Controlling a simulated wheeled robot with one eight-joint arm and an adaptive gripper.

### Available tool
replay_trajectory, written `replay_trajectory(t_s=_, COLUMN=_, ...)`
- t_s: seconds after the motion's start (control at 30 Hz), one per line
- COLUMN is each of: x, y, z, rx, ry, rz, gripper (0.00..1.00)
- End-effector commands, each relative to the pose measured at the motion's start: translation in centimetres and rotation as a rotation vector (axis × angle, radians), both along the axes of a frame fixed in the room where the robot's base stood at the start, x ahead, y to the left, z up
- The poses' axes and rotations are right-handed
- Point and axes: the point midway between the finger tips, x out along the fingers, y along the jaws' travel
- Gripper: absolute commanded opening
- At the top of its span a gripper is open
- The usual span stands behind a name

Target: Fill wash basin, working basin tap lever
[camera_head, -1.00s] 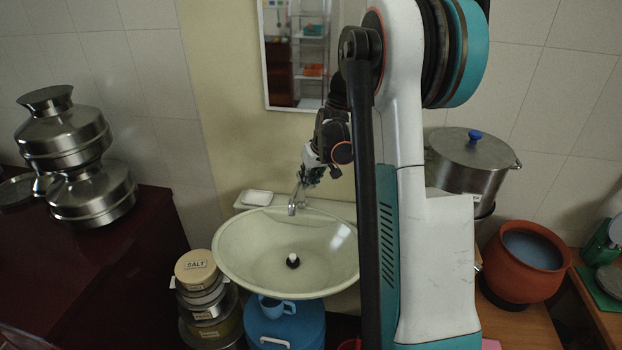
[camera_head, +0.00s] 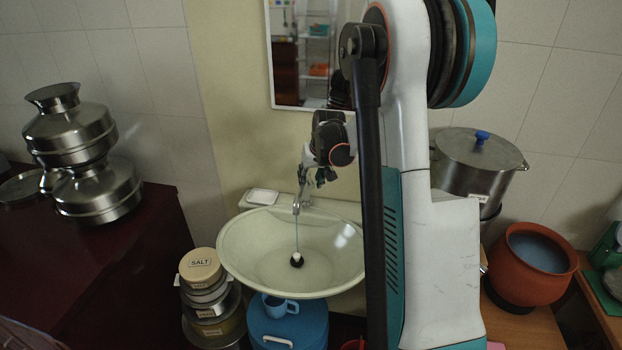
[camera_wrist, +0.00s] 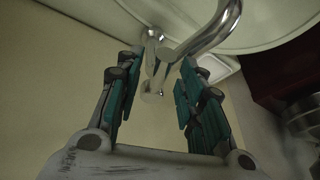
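The pale wash basin (camera_head: 245,262) stands against the wall, with a dark drain piece with a white top (camera_head: 296,260) at its bottom. A chrome tap (camera_head: 299,203) rises at its back rim, and a thin stream of water runs from the spout into the bowl. My gripper (camera_head: 318,180) is at the tap, partly behind my arm. In the wrist view my gripper (camera_wrist: 157,98) has its two teal-padded fingers apart, with the tap's lever end (camera_wrist: 152,94) between them. No clear contact shows. The tap's curved spout (camera_wrist: 208,35) reaches up toward the basin rim.
A white soap dish (camera_head: 262,197) sits at the basin's back left. A blue container (camera_head: 290,330) with a blue mug (camera_head: 278,305) is below. Stacked tins (camera_head: 203,280) stand left, a steel pot (camera_head: 475,170) and clay pot (camera_head: 528,265) right. A mirror (camera_head: 305,60) hangs above.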

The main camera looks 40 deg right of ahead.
Motion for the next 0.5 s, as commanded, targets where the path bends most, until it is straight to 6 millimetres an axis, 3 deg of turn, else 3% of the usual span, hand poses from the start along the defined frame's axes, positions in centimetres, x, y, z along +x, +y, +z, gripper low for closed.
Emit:
replay_trajectory(t_s=0.27, x=-0.8, y=0.1, z=1.9, rx=0.0, ry=0.0, rz=0.0, gripper=0.35)
replay_trajectory(t_s=0.5, x=-2.6, y=0.4, z=6.1, rx=0.0, ry=0.0, rz=-0.001, gripper=0.35)
